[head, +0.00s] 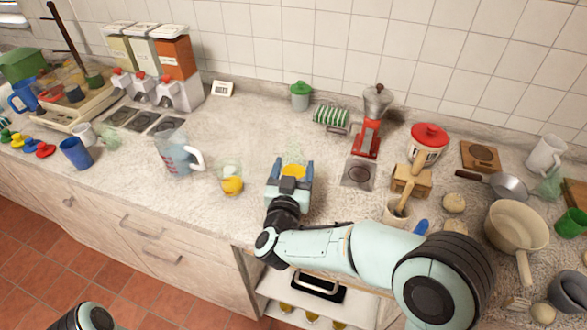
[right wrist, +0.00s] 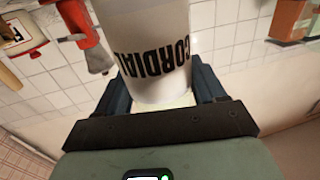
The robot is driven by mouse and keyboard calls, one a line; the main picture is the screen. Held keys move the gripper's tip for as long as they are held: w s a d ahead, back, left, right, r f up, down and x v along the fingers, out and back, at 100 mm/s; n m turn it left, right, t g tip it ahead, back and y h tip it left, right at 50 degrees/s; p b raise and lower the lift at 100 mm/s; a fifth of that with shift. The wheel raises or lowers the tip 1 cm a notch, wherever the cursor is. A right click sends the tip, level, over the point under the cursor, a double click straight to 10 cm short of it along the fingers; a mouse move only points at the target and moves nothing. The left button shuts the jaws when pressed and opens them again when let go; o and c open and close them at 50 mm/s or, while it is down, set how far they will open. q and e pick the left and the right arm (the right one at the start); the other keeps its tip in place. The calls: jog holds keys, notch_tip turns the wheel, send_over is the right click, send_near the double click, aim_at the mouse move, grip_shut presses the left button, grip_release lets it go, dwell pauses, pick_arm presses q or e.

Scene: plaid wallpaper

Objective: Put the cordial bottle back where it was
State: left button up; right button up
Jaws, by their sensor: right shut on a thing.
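The cordial bottle (right wrist: 155,45) fills the middle of the right wrist view, a white body with black letters reading CORDIAL. My right gripper (right wrist: 162,88) is shut on it, one dark finger on each side. In the head view my right gripper (head: 291,172) is over the front part of the worktop, left of the coffee grinder. Yellow and pale see-through parts show between its fingers there; the rest of the bottle is hidden. I cannot tell whether its base touches the worktop. My left gripper is out of view.
A glass with something yellow (head: 231,182) and a measuring jug (head: 176,158) stand left of the gripper. Three dispensers (head: 172,58) stand at back left. Worktop behind the gripper is fairly clear.

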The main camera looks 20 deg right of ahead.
jog(key=shift+f, duration=0.1)
jog(key=o, duration=1.5)
jog(key=shift+s+a+r, duration=0.1)
jog(key=shift+s+r, duration=0.05)
jog(key=shift+r, duration=0.05)
jog(key=v, duration=1.1)
jog(key=shift+s+a+b, duration=0.1)
jog(key=shift+s+b, duration=0.2)
jog(key=shift+s, duration=0.05)
